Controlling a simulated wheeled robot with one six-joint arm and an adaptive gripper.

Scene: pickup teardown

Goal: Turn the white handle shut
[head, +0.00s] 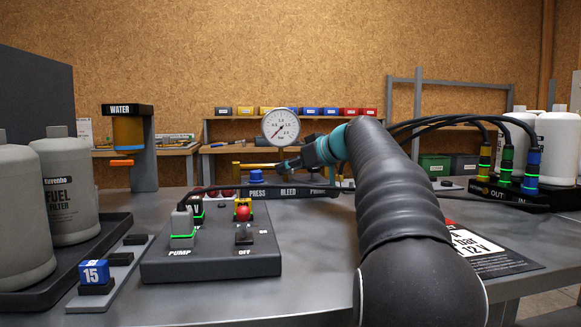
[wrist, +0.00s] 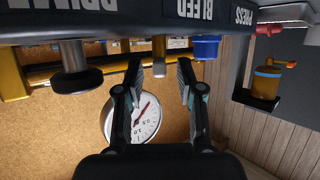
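In the wrist view, which is upside down, a short pale grey-white stub (wrist: 159,57) sticks out by the BLEED label. It is the only whitish handle-like part I can make out, and I cannot tell how far it is turned. My gripper (wrist: 158,72) is open, with one finger on each side of the stub and gaps showing between. In the head view my gripper (head: 284,165) reaches over the panel (head: 272,192) marked PRESS and BLEED. There the stub is hidden or too small to tell.
A blue knob (wrist: 206,47) and a dark round knob (wrist: 76,80) flank the stub. A pressure gauge (head: 281,127) stands behind the panel. A switch box (head: 212,255) sits in front. Fuel filters (head: 70,190) stand left, and a cabled box (head: 510,192) stands right.

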